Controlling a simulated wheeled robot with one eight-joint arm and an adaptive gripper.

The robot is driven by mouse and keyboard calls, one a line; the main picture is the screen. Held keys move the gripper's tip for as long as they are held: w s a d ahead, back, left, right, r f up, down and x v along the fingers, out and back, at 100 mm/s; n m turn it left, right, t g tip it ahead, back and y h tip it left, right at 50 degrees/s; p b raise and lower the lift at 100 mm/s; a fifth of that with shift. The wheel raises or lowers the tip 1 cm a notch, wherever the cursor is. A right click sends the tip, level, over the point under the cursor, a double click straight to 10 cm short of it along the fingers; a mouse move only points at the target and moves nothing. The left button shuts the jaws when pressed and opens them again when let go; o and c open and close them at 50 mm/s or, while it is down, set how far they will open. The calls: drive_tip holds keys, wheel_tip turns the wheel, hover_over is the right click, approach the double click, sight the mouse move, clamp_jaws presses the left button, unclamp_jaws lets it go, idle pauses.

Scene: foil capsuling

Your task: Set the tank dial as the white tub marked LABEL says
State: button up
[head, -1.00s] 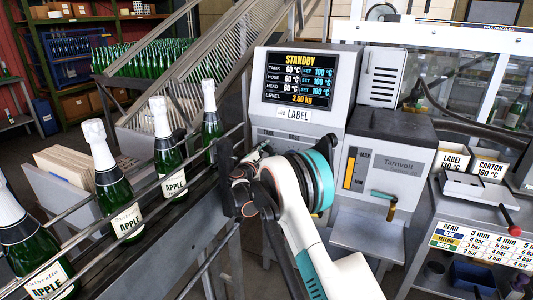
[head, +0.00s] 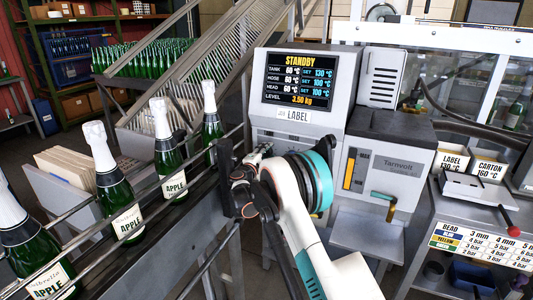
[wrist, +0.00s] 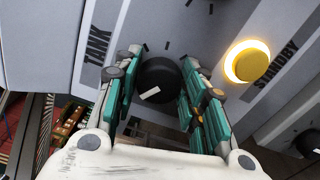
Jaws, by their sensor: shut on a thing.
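The black tank dial (wrist: 152,88) with a white pointer mark sits between the fingers of my gripper (wrist: 160,70), next to the word TANK on the panel. My gripper is shut on it. In the head view my gripper (head: 252,160) is at the grey panel below the screen, and the arm hides most of the dials. The screen (head: 299,80) reads STANDBY, with tank 60 °C and set 130 °C; hose and head are both 60 °C, set 100 °C. The white tub marked LABEL (head: 453,159) reads 130 °C and stands on the right bench.
A yellow lit button (wrist: 252,64) is close to the right of my fingers. A second tub marked CARTON (head: 489,169) reads 160 °C. Green bottles (head: 116,190) stand along the rail at left. The melt tank (head: 390,165) stands right of the panel.

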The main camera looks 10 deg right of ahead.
drive_tip(key=shift+f+m, duration=0.1)
drive_tip(key=shift+m, duration=1.5)
drive_tip(key=o, duration=1.1)
drive_tip(key=v, duration=1.2)
